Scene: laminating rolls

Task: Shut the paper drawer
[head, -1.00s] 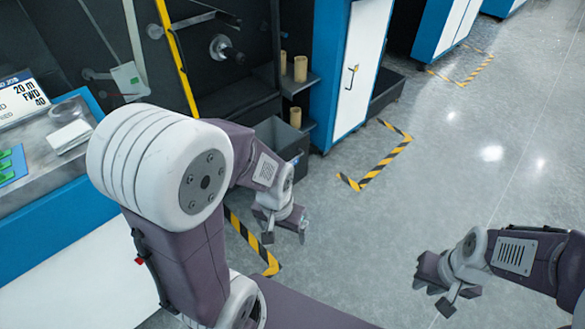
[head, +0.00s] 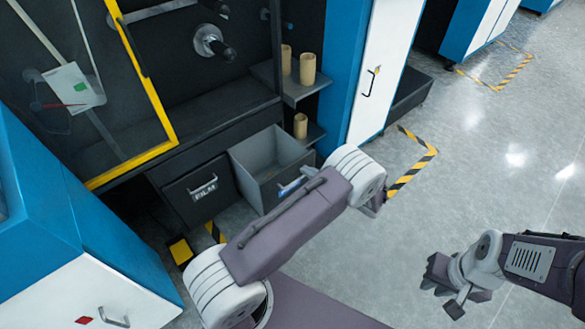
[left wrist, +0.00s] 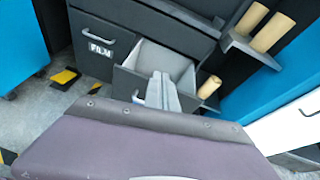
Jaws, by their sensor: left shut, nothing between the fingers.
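The paper drawer (head: 262,152) is a grey, empty-looking box, pulled open below the machine's dark shelf. Its front carries a handle and a blue label, partly covered by my arm. In the left wrist view the open drawer (left wrist: 184,63) lies straight ahead. My left gripper (left wrist: 162,88) is shut and empty, its grey fingers overlapping the drawer's front in that view; I cannot tell whether they touch it. In the head view my left forearm hides most of that gripper. My right gripper (head: 442,285) is over clear floor at the right, away from the drawer; its jaw opening is unclear.
A shut drawer marked FILM (head: 200,189) is left of the paper drawer. Tan rolls (head: 307,69) stand on small shelves right of it. A blue and white cabinet (head: 375,75) is further right. Yellow-black tape (head: 413,170) marks the floor, which is open to the right.

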